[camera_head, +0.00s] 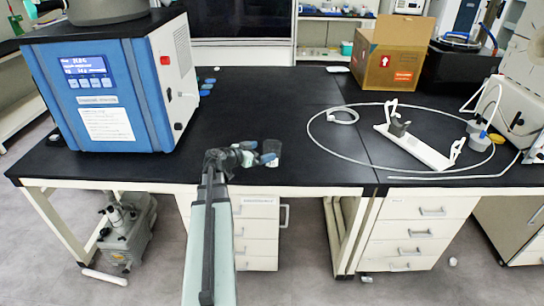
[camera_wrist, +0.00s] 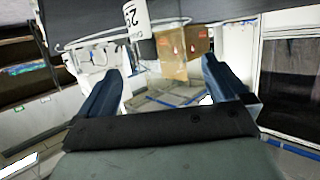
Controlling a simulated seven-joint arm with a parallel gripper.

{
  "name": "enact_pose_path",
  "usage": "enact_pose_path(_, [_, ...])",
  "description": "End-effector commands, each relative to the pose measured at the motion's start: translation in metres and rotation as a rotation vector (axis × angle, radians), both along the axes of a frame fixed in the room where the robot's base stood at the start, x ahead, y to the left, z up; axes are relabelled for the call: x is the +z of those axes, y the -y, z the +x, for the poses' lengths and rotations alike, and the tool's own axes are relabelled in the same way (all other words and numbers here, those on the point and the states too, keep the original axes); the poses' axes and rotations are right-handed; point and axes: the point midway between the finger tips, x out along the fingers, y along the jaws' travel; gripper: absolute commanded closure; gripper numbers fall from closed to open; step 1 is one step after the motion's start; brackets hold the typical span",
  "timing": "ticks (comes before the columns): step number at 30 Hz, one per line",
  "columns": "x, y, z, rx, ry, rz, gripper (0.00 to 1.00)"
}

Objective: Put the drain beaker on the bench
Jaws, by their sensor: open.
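My gripper (camera_head: 259,158) is just in front of and left of the beaker in the head view. In the wrist view my gripper (camera_wrist: 161,66) has its two blue fingers wide apart with nothing between them. The beaker appears beyond the fingertips; contact is not visible.
A blue and white freeze dryer (camera_head: 100,88) stands at the left. A cardboard box (camera_head: 392,55), a looped hose (camera_head: 318,145) and a white stand (camera_head: 415,147) occupy the right. Small blue caps (camera_head: 207,87) lie behind. The bench middle is clear.

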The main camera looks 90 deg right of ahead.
Motion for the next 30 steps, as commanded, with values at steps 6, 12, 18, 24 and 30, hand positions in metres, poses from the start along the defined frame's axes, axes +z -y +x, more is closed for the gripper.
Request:
enact_pose_path(6, [-0.004, 0.01, -0.01, 0.001, 0.0, 0.0, 0.0])
enact_pose_path(12, [-0.008, 0.017, -0.016, -0.001, 0.0, 0.0, 0.0])
enact_pose_path(18, [-0.017, 0.034, -0.033, -0.002, 0.0, 0.001, 0.0])
enact_pose_path(24, [-0.022, 0.045, -0.044, 0.0, 0.0, 0.001, 0.0])
enact_pose_path(30, [-0.022, 0.045, -0.045, 0.001, 0.0, 0.001, 0.0])
